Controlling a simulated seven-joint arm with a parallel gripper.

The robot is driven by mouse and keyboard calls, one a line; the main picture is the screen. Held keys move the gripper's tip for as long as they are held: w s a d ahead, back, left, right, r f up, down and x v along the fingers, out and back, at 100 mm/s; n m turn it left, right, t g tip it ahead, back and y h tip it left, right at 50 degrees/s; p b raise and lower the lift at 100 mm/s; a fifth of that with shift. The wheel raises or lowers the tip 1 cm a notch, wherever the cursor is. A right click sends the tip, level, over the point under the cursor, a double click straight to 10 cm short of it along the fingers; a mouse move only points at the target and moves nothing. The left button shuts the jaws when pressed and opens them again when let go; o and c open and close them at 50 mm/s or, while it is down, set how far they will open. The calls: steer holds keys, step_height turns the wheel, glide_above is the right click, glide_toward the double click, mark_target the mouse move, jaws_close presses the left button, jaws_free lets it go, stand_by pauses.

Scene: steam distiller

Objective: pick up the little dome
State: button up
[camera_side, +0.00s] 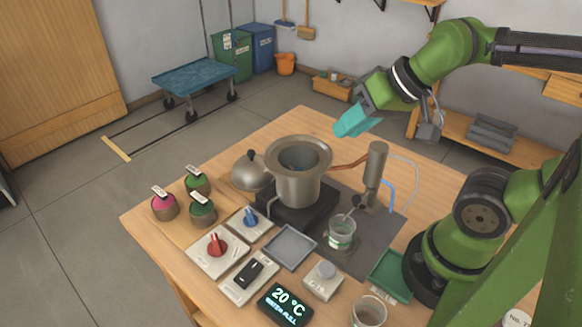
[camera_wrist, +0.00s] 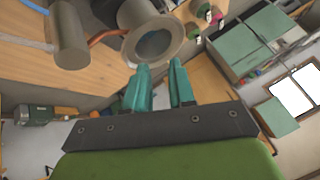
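The little dome (camera_side: 247,174) is a grey metal lid with a black knob on top. It sits on the wooden table, just left of the metal pot, in the side view. I cannot make it out in the wrist view. My gripper (camera_side: 347,128) is up in the air behind and to the right of the pot, well apart from the dome. In the wrist view its two teal fingers (camera_wrist: 162,68) stand apart with nothing between them.
The wide-rimmed metal pot (camera_side: 298,185) stands on a dark base beside the dome; it also shows in the wrist view (camera_wrist: 153,44). A copper pipe (camera_side: 350,164) runs to an upright metal cylinder (camera_side: 376,165). Several small jars (camera_side: 202,209) and control boxes (camera_side: 217,248) stand nearer.

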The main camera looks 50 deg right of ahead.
steer(key=o, duration=1.2)
steer(key=n+g, duration=0.7)
glide_above(253, 151)
steer(key=d, duration=0.3)
step_height(253, 151, down, 3)
steer(key=f, duration=0.5)
steer(key=a+f, duration=0.1)
steer(key=f, duration=0.5)
steer(key=w+a+f, duration=0.1)
steer(key=f, duration=0.4)
steer(key=shift+a+f, duration=0.1)
steer(key=shift+f, duration=0.15)
